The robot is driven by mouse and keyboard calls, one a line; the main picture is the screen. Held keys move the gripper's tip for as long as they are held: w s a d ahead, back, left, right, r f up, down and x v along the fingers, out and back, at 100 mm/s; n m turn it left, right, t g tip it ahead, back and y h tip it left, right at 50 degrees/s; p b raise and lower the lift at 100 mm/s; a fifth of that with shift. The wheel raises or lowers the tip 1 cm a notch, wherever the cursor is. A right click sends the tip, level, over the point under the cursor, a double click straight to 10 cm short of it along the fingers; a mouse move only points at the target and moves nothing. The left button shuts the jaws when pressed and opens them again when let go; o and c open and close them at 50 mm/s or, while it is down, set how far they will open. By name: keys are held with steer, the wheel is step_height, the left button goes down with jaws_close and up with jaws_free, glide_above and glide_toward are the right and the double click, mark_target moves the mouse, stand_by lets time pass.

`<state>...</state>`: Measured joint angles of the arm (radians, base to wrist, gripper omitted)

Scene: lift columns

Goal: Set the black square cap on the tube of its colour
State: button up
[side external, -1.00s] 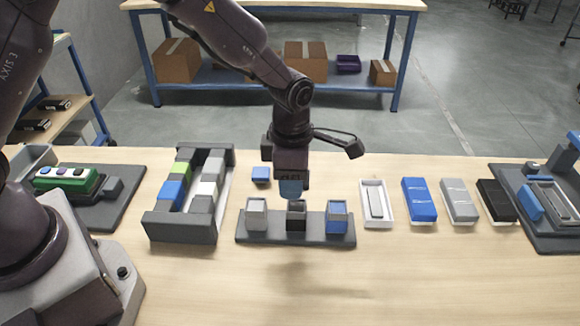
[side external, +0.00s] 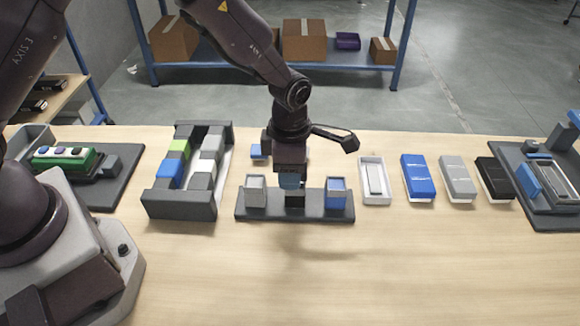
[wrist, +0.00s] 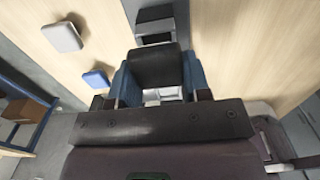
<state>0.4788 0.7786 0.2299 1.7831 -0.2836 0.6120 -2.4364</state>
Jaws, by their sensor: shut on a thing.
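The black tube (side external: 295,200) stands in the middle of a dark rack (side external: 275,216), between a grey tube (side external: 255,193) and a blue tube (side external: 336,193). My gripper (side external: 291,182) points down over the black tube, and its blue fingers hide the tube's top. In the wrist view, my gripper (wrist: 160,84) is shut on the black cap (wrist: 155,68), a dark block between the blue fingers. The side view hides the cap, so I cannot tell whether it touches or sits on the tube.
A blue cap (wrist: 97,78) and a grey cap (wrist: 62,37) lie on the table behind the rack. A block holder (side external: 180,206) stands left. A white tray (side external: 375,182) and blue, grey and black boxes stand right. The table front is clear.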

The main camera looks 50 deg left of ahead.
steer(key=shift+f, duration=0.55)
stand_by(1.5)
steer(key=o, duration=1.5)
steer(key=shift+c, duration=0.2)
steer(key=shift+r, duration=3.75)
